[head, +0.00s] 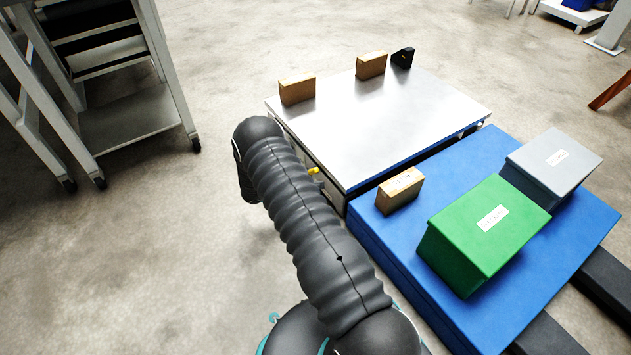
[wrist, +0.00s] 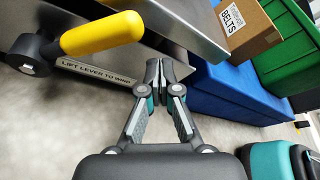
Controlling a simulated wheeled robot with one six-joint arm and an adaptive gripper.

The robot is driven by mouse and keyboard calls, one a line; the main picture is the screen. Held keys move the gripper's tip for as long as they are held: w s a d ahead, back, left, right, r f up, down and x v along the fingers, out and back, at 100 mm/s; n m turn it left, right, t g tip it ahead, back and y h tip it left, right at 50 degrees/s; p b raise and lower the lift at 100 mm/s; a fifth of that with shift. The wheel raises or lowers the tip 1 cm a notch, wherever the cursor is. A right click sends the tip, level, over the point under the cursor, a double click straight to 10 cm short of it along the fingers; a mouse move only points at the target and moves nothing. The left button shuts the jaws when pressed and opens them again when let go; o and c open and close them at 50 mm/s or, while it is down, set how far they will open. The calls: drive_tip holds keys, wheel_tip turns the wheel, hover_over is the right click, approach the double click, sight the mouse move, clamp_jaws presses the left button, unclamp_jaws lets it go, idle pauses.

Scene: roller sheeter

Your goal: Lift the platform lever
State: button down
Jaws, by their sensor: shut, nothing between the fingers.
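The platform lever (wrist: 102,34) has a yellow grip on a dark arm with a round pivot at the left of the wrist view. It slants up to the right. In the head view only a small yellow bit of the lever (head: 314,171) shows beside my arm. The platform (head: 390,120) has a flat, shiny metal top. My gripper (wrist: 162,66) is shut and empty, to the right of the yellow grip and apart from it in the picture. My arm hides the gripper in the head view.
A blue platform (head: 375,222) adjoins the metal one and carries a green box (head: 465,235), a grey box (head: 545,165) and a small cardboard box (head: 400,190). Two cardboard boxes (head: 297,90) (head: 371,65) stand on the metal top's far edge. A wheeled rack (head: 125,120) stands left. Open floor lies between.

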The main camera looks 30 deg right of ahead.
drive_tip(key=s+f+v, duration=0.1)
drive_tip(key=v, duration=0.9)
drive_tip(key=shift+w+a+f, duration=0.15)
drive_tip(key=shift+w+a, duration=0.1)
drive_tip(key=shift+w, duration=0.05)
drive_tip(key=s+a+m+g+y, duration=0.3)
drive_tip(key=s+m+y, duration=0.1)
drive_tip(key=s+m, duration=0.45)
drive_tip(key=s+a+r+m+t+y+p, duration=0.1)
drive_tip(key=s+r+m+t+y+p, duration=0.2)
drive_tip(key=r, duration=1.4)
drive_tip(key=s+a+r+m+t+y+p, duration=0.2)
drive_tip(key=s+r+m, duration=0.5)
drive_tip(key=s+r, duration=0.6)
drive_tip(key=s+a+r+m+t+y+p, duration=0.2)
drive_tip(key=s+r+m+t+y, duration=0.3)
drive_tip(key=r, duration=1.6)
drive_tip(key=s+m+y+p, duration=0.1)
drive_tip(key=s, duration=0.3)
drive_tip(key=shift+a+p, duration=0.25)
drive_tip(key=shift+p, duration=0.05)
drive_tip(key=shift+r, duration=0.15)
